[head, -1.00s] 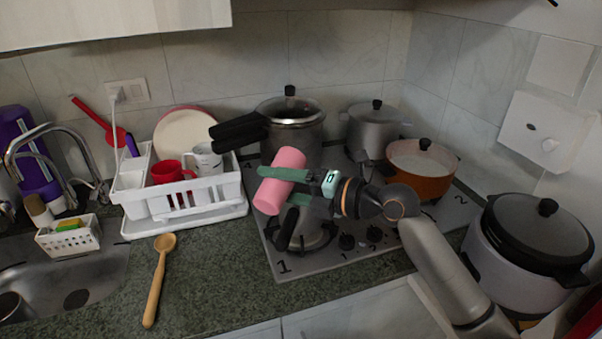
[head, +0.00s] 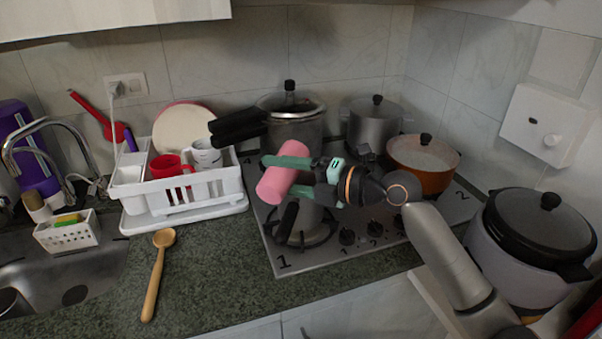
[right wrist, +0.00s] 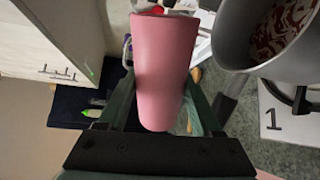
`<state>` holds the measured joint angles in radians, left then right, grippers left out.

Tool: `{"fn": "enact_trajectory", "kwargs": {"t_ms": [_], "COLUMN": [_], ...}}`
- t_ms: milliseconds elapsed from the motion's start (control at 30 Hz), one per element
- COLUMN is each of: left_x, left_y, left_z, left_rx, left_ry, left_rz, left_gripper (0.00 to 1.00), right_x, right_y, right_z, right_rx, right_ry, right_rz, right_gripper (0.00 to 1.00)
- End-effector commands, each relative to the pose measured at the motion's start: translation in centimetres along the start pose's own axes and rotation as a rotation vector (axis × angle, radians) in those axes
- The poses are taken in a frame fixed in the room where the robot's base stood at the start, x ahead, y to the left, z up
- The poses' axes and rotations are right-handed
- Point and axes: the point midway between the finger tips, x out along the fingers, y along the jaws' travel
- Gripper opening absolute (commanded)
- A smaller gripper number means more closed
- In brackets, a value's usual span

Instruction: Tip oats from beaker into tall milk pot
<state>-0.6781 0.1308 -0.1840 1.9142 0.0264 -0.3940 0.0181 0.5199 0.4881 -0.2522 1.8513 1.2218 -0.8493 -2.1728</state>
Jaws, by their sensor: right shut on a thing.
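My right gripper (head: 290,175) is shut on a pink beaker (head: 275,186). The beaker is tilted, its upper end leaning right in the head view, and its inside is hidden, so I cannot see oats. The right wrist view shows the beaker (right wrist: 165,65) between the fingers. A grey pot (head: 312,226) with a black handle stands on the front left burner, below and behind the gripper, which hides its top. In the right wrist view this pot (right wrist: 240,40) is right of the beaker, with whitish and reddish-brown contents. My left gripper is not in view.
A large lidded pot (head: 291,130) with black handles stands behind the beaker. A lidded grey pot (head: 374,128) and an orange pot (head: 432,177) stand further right. A white dish rack (head: 205,190) and wooden spoon (head: 155,275) are left. Front counter (head: 215,285) is clear.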

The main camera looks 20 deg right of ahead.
Motion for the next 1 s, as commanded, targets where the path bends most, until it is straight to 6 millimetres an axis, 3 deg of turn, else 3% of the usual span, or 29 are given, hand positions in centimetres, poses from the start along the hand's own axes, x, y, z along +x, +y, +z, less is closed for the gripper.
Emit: {"fn": "enact_trajectory", "kwargs": {"t_ms": [1000], "left_x": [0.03], "left_y": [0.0], "left_z": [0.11], "left_rx": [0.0], "left_ry": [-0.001], "left_rz": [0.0], "left_gripper": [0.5], "right_x": [-0.11], "right_y": [0.73], "right_z": [0.69], "right_rx": [0.134], "right_ry": [0.02], "right_rz": [0.001], "right_gripper": [0.08]}}
